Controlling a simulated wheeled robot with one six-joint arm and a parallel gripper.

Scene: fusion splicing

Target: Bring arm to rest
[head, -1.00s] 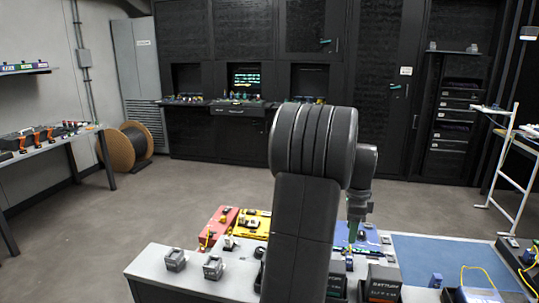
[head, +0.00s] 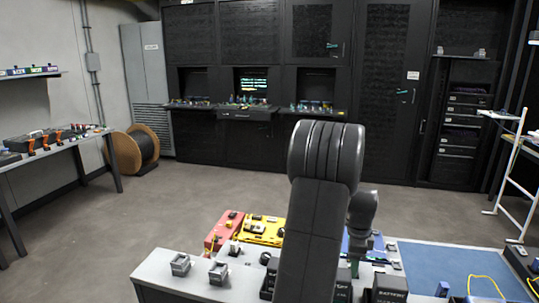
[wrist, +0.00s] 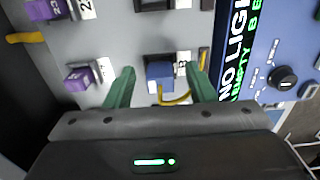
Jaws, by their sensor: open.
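My gripper (wrist: 160,84) is open in the wrist view, its two green fingers spread apart. A small blue block (wrist: 159,74) with a yellow cable shows between the fingers, with visible gaps on both sides. The block is on a grey panel (wrist: 115,45). In the head view my dark arm link rises in front of the workbench (head: 165,276), and my wrist (head: 362,212) hangs behind it. The fingertips are mostly hidden there by the arm and the bench items.
A blue unit with a black knob (wrist: 285,78) stands close right of the fingers. Purple-and-white labelled pieces (wrist: 80,77) are at left. Red (head: 219,232) and yellow (head: 262,229) trays lie on the bench; a blue mat (head: 445,268) is at right. Open floor (head: 200,205) lies beyond.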

